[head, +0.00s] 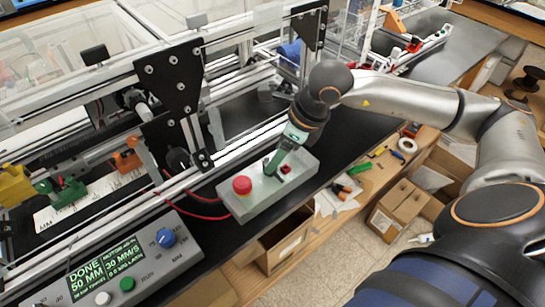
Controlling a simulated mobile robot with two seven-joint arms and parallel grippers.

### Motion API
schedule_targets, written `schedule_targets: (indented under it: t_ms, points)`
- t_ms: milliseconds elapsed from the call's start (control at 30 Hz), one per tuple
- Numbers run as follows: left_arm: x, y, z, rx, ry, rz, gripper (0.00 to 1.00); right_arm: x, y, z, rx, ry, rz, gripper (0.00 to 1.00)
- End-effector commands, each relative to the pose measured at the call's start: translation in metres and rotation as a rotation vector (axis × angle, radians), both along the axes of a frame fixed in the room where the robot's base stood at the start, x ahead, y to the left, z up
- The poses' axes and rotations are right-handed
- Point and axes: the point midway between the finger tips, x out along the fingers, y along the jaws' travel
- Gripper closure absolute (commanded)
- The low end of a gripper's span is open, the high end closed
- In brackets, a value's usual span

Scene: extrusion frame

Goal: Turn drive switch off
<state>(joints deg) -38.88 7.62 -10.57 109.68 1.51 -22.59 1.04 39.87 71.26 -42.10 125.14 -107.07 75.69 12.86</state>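A grey control box (258,198) stands on the dark bench edge. It carries a round red push button (242,185) at its left end and a small red switch (285,169) towards its right end. I take the small red switch for the drive switch; whether it is on or off is too small to tell. My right gripper (272,168), with green fingers, comes down from the upper right over the box, right beside the red switch. I cannot tell whether it touches the switch or how far its fingers are apart. My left gripper is not in view.
A grey panel (188,252) with a lit display reading "DONE" (90,268), a blue knob (165,238) and a green button (127,284) lies at front left. The aluminium extrusion frame with black plates (172,85) rises behind the box. Cardboard boxes (397,208) stand below, right.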

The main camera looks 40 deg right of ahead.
Motion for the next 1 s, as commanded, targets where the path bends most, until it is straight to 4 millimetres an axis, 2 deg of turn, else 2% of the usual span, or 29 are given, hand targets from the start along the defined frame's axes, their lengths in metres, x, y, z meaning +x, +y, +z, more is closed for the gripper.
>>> schedule_targets:
  t_ms: [200,567,1000]
  points:
    - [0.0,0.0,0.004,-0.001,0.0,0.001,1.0,0.008,0.006,-0.024,0.002,0.001,0.001,0.29]
    - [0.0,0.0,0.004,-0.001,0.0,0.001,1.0,0.01,0.007,-0.031,0.001,-0.001,0.001,0.29]
    - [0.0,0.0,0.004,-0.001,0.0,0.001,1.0,0.01,0.007,-0.03,0.001,-0.001,0.001,0.76]
